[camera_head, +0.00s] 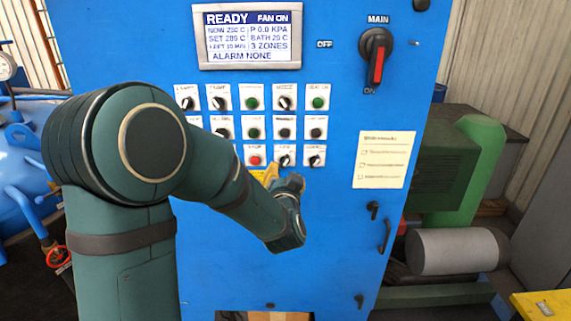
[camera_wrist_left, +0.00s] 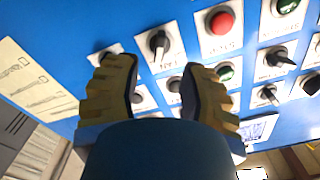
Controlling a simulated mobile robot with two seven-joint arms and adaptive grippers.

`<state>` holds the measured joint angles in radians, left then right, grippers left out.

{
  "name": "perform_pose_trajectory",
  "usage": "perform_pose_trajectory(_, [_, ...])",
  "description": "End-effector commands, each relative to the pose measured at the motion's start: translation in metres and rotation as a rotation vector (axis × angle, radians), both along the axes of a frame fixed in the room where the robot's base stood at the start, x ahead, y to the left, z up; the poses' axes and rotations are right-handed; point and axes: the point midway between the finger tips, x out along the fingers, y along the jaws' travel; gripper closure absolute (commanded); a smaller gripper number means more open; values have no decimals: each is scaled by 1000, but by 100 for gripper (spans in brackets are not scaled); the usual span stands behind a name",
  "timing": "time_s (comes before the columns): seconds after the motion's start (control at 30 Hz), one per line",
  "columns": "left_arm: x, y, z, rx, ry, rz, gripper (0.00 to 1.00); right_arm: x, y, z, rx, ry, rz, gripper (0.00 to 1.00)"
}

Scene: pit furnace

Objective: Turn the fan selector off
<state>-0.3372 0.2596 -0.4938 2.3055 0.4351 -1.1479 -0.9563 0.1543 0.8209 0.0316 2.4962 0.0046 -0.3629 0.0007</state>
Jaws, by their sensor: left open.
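The fan selector (camera_head: 285,155) is a small black knob on a white plate in the bottom row of the blue panel, right of the red button. It also shows in the left wrist view (camera_wrist_left: 158,42), between and just beyond my fingertips, on a plate whose inverted label seems to read FAN. The display (camera_head: 250,36) reads READY and FAN ON. My left gripper (camera_head: 284,178) is just below the bottom row in the head view. Its yellowish fingers are apart and empty in the left wrist view (camera_wrist_left: 158,68). I cannot tell whether they touch the panel.
The red button (camera_head: 255,160) and another black selector (camera_head: 315,160) flank the fan selector closely. More knobs and green buttons sit above. A main switch (camera_head: 376,58) is at upper right and a paper notice (camera_head: 384,160) below it. Green machinery (camera_head: 465,170) stands right of the cabinet.

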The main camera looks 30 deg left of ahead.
Motion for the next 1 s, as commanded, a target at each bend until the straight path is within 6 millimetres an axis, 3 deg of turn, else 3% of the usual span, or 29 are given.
perform_pose_trajectory(0.3, [41, 25, 0, 1, 1, 1, 59, 0, 0, 4, 1, 0, 0, 100])
perform_pose_trajectory(0.77, [50, 31, 0, 0, 0, -1, 56, 0, 0, 5, 1, 0, 0, 100])
perform_pose_trajectory(0.9, [50, 31, 0, 0, 0, -1, 100, 0, 0, 5, 1, 0, 0, 100])
perform_pose_trajectory(1.0, [50, 30, 0, 0, 0, -1, 100, 0, 0, 5, 1, 0, 0, 100])
